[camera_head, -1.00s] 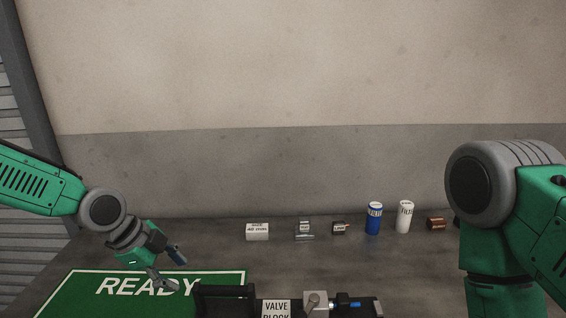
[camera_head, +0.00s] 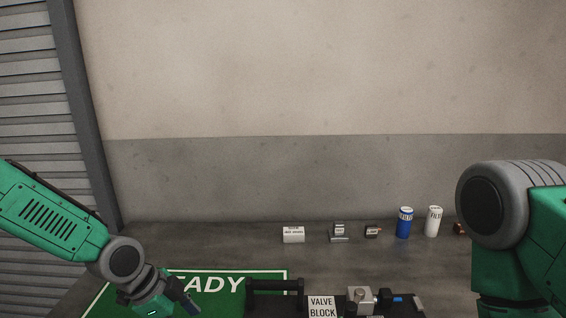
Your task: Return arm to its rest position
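My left arm comes in from the left. Its wrist and the upper part of its gripper (camera_head: 184,300) hang over the left part of the green READY mat (camera_head: 262,294). The fingertips are cut off or hidden at the bottom edge, so I cannot tell whether it is open or shut. My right arm stands at the right edge with its forearm pointing down; its gripper is below the picture.
A valve block (camera_head: 321,306) with a black handle sits at the bottom middle. Along the back stand a white box (camera_head: 293,235), small parts (camera_head: 339,230), a dark block (camera_head: 372,231), a blue can (camera_head: 404,222) and a white can (camera_head: 433,221).

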